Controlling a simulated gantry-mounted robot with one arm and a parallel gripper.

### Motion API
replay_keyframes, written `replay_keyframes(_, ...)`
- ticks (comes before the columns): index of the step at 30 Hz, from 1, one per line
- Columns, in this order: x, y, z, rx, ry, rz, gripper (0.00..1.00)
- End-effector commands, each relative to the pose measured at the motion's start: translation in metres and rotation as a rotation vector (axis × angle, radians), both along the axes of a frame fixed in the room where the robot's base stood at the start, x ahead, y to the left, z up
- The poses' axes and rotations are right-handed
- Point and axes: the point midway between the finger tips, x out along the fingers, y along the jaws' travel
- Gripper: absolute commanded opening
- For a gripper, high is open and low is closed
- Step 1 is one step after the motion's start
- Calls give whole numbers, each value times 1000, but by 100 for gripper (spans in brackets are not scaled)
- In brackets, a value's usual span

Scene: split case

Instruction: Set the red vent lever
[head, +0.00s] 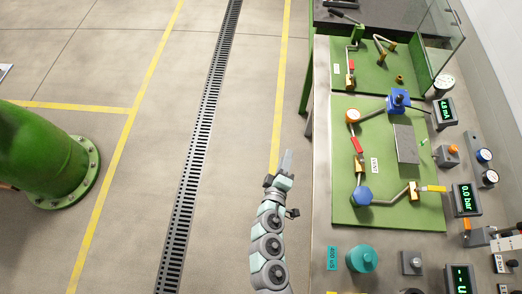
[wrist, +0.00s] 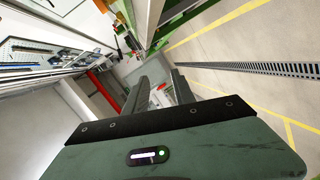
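Two red lever handles show in the head view. One red lever (head: 357,145) is on the pipework of the nearer green panel (head: 385,215). Another red handle (head: 351,66) is on the farther green panel (head: 375,80). My gripper (head: 287,160) is over the floor to the left of the bench, clear of both panels. In the wrist view my gripper's two fingers (wrist: 158,82) are apart with nothing held between them. A small red spot shows beyond them, too small to identify.
The nearer panel carries a blue valve (head: 398,102), a blue round cap (head: 362,195) and a yellow-handled valve (head: 433,188). A display (head: 466,199) reads 0.0 bar. A teal knob (head: 362,258) stands at the front. A glass screen (head: 440,40) rises at the far right.

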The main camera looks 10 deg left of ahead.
Motion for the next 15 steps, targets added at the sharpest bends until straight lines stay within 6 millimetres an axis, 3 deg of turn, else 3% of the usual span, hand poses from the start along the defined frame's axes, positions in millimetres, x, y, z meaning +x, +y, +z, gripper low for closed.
replay_keyframes(9,-4,50,31,189,-29,161,31)
replay_keyframes(15,-7,65,43,256,-49,213,31)
